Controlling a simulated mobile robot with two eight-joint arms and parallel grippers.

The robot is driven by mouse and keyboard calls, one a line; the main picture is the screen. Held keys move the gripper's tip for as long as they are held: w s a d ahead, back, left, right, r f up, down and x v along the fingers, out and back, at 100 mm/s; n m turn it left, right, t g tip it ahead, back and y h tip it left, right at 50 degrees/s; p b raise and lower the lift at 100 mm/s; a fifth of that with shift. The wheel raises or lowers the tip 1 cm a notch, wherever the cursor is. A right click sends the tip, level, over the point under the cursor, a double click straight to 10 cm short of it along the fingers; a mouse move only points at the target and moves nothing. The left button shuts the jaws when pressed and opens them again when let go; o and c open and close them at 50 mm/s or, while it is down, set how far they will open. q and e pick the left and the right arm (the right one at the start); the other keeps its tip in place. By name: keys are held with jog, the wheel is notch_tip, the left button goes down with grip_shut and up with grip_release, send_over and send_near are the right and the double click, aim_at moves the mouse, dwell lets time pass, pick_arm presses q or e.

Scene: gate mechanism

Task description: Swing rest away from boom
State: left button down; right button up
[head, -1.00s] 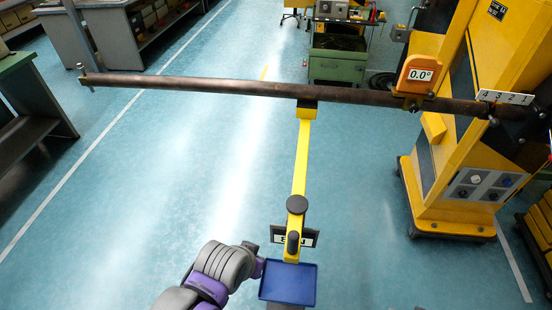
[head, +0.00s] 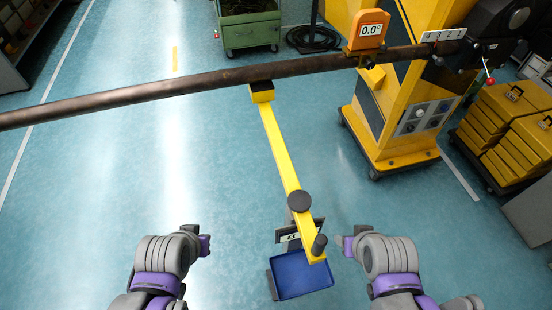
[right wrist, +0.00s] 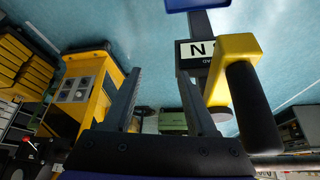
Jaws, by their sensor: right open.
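The rest is a yellow arm (head: 279,145) on a dark round pivot (head: 299,201). Its far end, with a dark pad (head: 261,88), sits under the brown boom (head: 215,81). Its near end carries an upright black handle (head: 319,244) above a blue tray. The handle also shows large in the right wrist view (right wrist: 252,108), to the right of my fingers. My right gripper (head: 344,243) is open and empty, just right of the handle and apart from it. My left gripper (head: 206,244) is left of the rest, clear of it; its fingers are too small to read.
The blue tray (head: 301,274) and a small sign (head: 292,236) are by the post. The yellow gate cabinet (head: 395,110), with an orange 0.0° gauge (head: 370,30), stands right. Yellow drawer boxes (head: 505,125) are farther right. The floor left of the rest is clear.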

jog(key=shift+w+a, duration=0.2)
jog(key=shift+a, duration=0.2)
jog(key=shift+d, duration=0.15)
